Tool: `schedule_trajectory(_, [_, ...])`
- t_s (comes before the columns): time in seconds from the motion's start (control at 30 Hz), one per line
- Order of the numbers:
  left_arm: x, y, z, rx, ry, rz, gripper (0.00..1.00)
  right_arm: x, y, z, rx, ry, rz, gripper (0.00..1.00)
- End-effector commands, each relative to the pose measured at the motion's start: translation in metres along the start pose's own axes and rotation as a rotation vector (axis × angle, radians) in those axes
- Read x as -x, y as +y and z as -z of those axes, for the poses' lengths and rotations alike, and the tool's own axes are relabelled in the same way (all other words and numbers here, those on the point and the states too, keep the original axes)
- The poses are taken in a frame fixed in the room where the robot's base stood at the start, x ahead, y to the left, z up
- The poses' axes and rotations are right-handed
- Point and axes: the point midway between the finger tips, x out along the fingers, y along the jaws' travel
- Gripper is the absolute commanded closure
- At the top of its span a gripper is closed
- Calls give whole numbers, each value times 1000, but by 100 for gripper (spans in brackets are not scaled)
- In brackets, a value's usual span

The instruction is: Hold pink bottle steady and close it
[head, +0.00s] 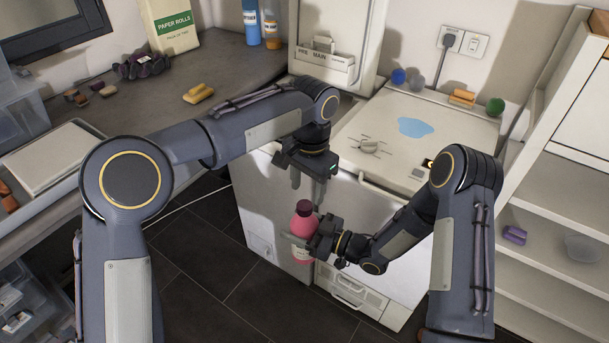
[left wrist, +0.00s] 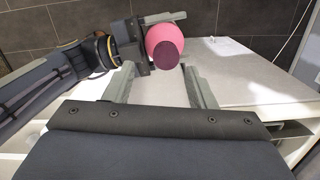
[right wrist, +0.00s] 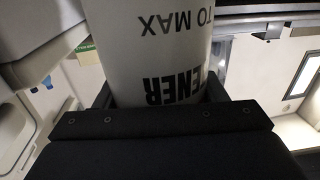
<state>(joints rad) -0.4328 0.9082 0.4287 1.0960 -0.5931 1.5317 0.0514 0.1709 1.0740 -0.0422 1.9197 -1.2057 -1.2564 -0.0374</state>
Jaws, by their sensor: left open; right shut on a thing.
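The pink bottle (head: 302,224) is upright in front of the white machines, its dark purple cap (head: 304,207) on top. I cannot tell how tightly the cap sits. My right gripper (head: 314,240) is shut around the bottle's body from the right. In the right wrist view the bottle's white label (right wrist: 150,50) fills the space between the fingers, its print upside down. My left gripper (head: 309,189) is open and empty, pointing down just above the cap. In the left wrist view the cap (left wrist: 166,54) lies just beyond the fingertips (left wrist: 158,82), apart from them.
A white toploader (head: 385,175) with a blue puddle (head: 416,127) on its lid stands behind the bottle. Another has its lid (head: 337,40) raised. A counter (head: 225,75) is at left, shelves (head: 550,190) at right. Dark floor tiles (head: 265,305) lie open below.

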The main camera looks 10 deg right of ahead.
Motion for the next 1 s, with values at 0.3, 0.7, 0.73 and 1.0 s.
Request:
schedule_trajectory(0.3, [17, -8, 0, 729, 41, -19, 49, 0, 0, 1, 1, 4, 0, 99])
schedule_trajectory(0.7, [21, -10, 0, 931, 51, -33, 49, 0, 0, 1, 1, 4, 0, 99])
schedule_trajectory(0.73, [21, -10, 0, 931, 51, -33, 49, 0, 0, 1, 1, 4, 0, 99])
schedule_trajectory(1.0, [12, -10, 0, 928, 47, -31, 49, 0, 0, 1, 1, 4, 0, 99])
